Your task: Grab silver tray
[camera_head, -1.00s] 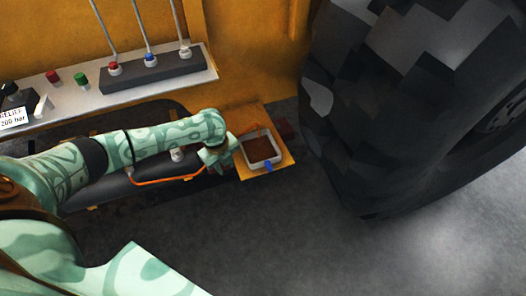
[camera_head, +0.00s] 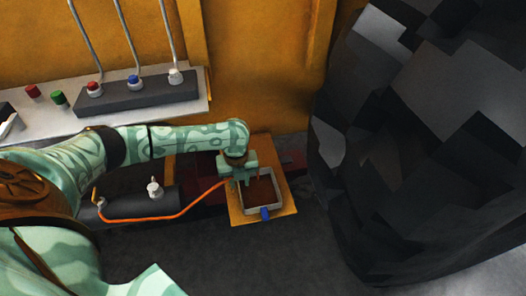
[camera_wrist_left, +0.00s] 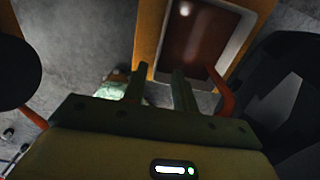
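The silver tray (camera_head: 280,193) is a small, shallow rectangular tray with a light metal rim and a brown inside. It lies on an orange-yellow plate. The tray also shows at the top of the left wrist view (camera_wrist_left: 242,45). My left gripper (camera_head: 243,181) is at the tray's left far corner and hides part of that side. In the left wrist view, my left gripper (camera_wrist_left: 159,70) has its two fingers apart with nothing seen between them. One finger overlaps the tray's near edge in the picture; whether it touches cannot be told. My right gripper is not in view.
The orange-yellow plate (camera_head: 285,206) carries the tray, with a blue piece (camera_head: 265,213) at its front. An orange hose (camera_head: 190,211) runs from a dark cylinder (camera_head: 140,204) toward the tray. A lever panel (camera_head: 150,112) is at upper left.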

